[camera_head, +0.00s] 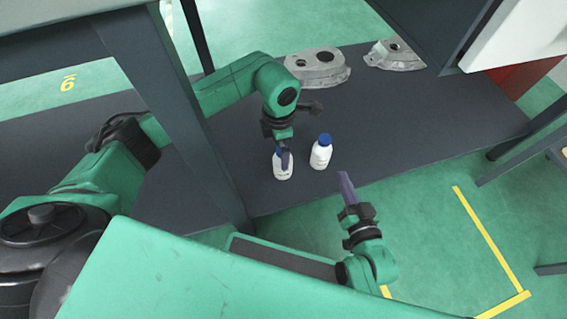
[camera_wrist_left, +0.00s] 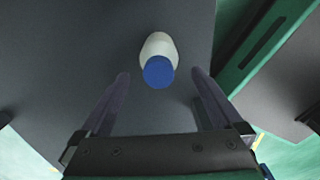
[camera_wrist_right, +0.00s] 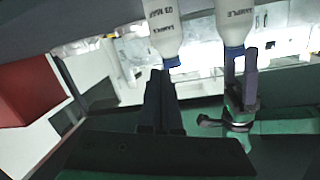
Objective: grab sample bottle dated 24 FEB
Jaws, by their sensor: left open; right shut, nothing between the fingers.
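Two white sample bottles with blue caps stand upright on the dark shelf. The left bottle (camera_head: 282,170) is partly hidden by my left gripper (camera_head: 286,156), which is open above it. In the left wrist view this bottle (camera_wrist_left: 157,45) lies ahead between the spread fingers, not gripped. The right bottle (camera_head: 320,156) stands apart from it. In the inverted right wrist view, one bottle (camera_wrist_right: 157,30) has a label that seems to read 03 MAR. The other bottle (camera_wrist_right: 236,25), beside my left gripper, shows "SAMPLE"; its date is cut off. My right gripper (camera_head: 344,178) is shut and empty, short of the bottles.
Two aluminium castings lie behind on the shelf (camera_head: 440,118): one casting (camera_head: 318,68) and a smaller one (camera_head: 394,55). A dark upright post (camera_head: 205,150) stands left of the bottles. Green floor with yellow lines lies in front.

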